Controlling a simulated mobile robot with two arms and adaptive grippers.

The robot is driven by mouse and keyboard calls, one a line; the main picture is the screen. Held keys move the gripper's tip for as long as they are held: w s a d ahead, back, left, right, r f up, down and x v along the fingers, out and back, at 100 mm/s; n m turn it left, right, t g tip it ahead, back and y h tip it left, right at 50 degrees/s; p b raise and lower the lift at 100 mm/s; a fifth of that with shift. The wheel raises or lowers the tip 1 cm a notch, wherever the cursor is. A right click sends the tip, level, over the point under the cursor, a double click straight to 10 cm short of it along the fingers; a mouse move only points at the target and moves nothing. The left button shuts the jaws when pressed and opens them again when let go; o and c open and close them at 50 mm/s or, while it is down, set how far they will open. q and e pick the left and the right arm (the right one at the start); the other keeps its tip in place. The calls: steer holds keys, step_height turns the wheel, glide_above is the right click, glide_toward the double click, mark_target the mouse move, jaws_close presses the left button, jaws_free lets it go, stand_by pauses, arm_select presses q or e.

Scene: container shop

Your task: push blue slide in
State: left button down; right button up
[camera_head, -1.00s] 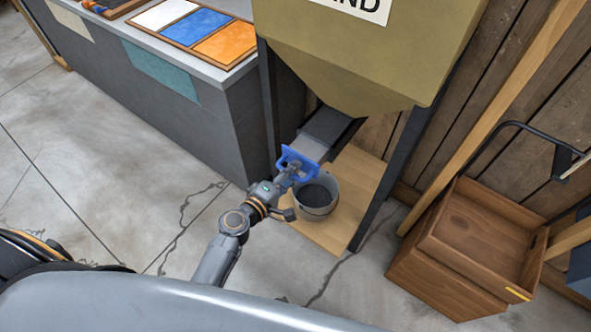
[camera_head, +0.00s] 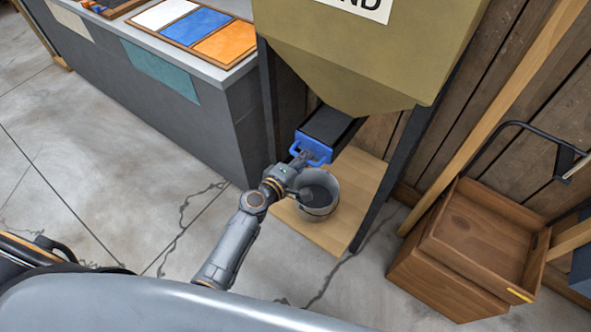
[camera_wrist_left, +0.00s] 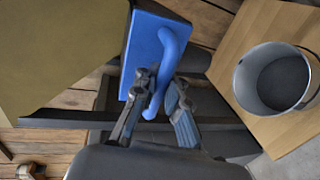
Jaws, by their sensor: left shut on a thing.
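The blue slide (camera_head: 313,146) is a blue plate with a blue handle, at the front of the dark chute under the hopper (camera_head: 370,60). It sits close against the chute's end. My left gripper (camera_head: 302,160) is shut on the slide's handle. In the left wrist view the blue plate and its curved handle (camera_wrist_left: 168,70) fill the upper middle, with the fingers (camera_wrist_left: 158,100) on either side of the handle. My right gripper is not in view.
A metal bucket (camera_head: 318,190) with dark contents stands on a wooden board (camera_head: 345,222) below the chute. A grey counter (camera_head: 180,100) with coloured panels is at the left. Wooden crates (camera_head: 465,245) stand at the right. The floor at the left is clear.

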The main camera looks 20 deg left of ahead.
arm_select(q)
steer(key=shift+w+d, duration=0.15)
steer(key=shift+w, duration=0.3)
steer(key=shift+r, duration=0.1)
steer(key=c, duration=1.4)
jaws_free()
steer(key=v, duration=1.2)
